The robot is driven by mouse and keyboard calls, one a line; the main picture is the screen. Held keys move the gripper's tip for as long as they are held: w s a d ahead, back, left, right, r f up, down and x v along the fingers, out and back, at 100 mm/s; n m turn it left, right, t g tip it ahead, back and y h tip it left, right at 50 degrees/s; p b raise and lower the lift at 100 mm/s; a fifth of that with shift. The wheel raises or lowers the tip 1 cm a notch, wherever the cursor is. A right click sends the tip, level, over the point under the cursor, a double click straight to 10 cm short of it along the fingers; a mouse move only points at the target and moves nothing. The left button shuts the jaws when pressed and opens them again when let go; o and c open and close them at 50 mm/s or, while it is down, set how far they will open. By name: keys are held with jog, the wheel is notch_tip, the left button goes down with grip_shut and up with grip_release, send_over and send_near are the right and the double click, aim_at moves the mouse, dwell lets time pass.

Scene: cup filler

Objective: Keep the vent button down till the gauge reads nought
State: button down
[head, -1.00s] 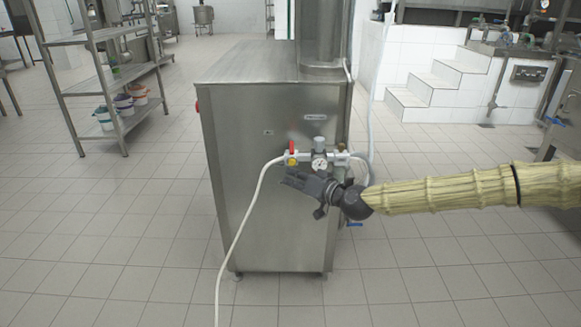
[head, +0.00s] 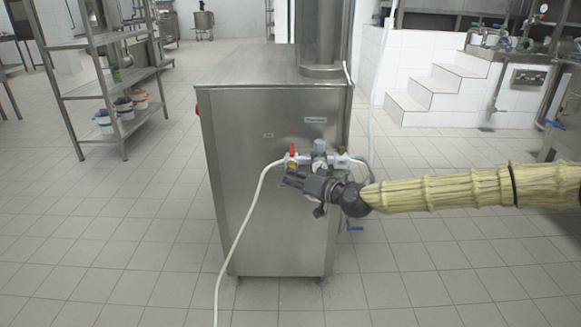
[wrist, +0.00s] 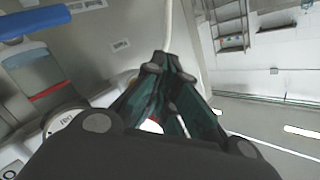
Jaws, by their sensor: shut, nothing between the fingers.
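The gauge (head: 319,164), a small round white dial, sits in the valve assembly on the front of the steel cabinet (head: 262,230). Its lower part is covered by my gripper, and its reading is too small to make out. A white round dial face also shows at the left of the wrist view (wrist: 64,120), partly behind my gripper. My gripper (head: 289,179) is shut and empty, just below and in front of the valve assembly; I cannot tell if it touches it. Its fingers meet in the wrist view (wrist: 168,62). I cannot make out the vent button.
A red lever (head: 292,150) stands left of the gauge, with a white hose (head: 245,220) running down to the floor. A blue handle (head: 355,228) is low on the right. Shelving (head: 105,75) stands at left.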

jog(key=shift+w, duration=0.2)
dwell(0.7)
jog(key=shift+w+b, duration=0.2)
jog(key=shift+b, duration=0.1)
jog(key=shift+w+b, duration=0.3)
jog(key=shift+w, duration=0.2)
dwell(2.2)
jog(key=shift+s, duration=0.25)
dwell(2.0)
jog(key=shift+s, duration=0.65)
jog(key=shift+p, duration=0.3)
jog(key=shift+s+p, duration=0.7)
jog(key=shift+s, duration=1.85)
jog(key=shift+f, duration=0.1)
